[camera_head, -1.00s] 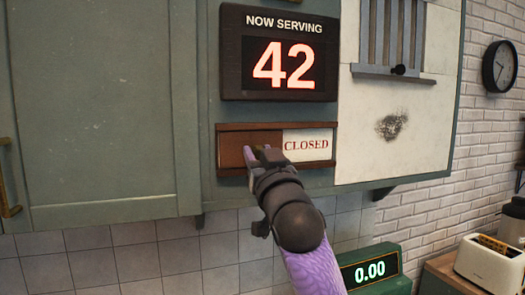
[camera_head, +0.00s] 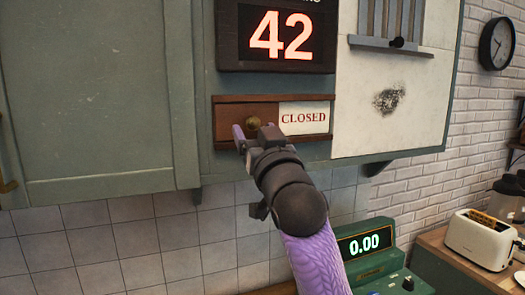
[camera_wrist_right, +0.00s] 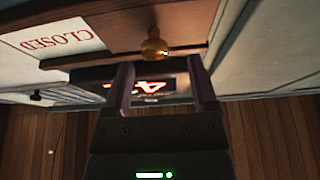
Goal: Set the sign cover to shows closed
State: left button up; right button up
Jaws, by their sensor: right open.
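The sign cover (camera_head: 229,123) is a brown wooden panel in a framed sign on the cabinet wall. It sits at the left of the frame. A white panel reading CLOSED (camera_head: 303,117) shows at the right. The cover's round brass knob (camera_head: 253,122) also shows in the right wrist view (camera_wrist_right: 154,43). My right gripper (camera_head: 254,133) is open and empty. Its fingertips are just below the knob in the head view. In the right wrist view the gripper (camera_wrist_right: 160,68) has the knob beyond its fingertips, apart from them. My left gripper is out of view.
A NOW SERVING display reading 42 (camera_head: 279,34) hangs directly above the sign. A white board (camera_head: 400,120) with a dark smudge is at its right. A green scale (camera_head: 370,258) and a toaster (camera_head: 481,239) stand lower right.

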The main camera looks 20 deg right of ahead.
jog(key=b+v, duration=0.2)
jog(key=v, duration=0.5)
jog(key=shift+s+f, duration=0.2)
jog(key=shift+s, duration=0.1)
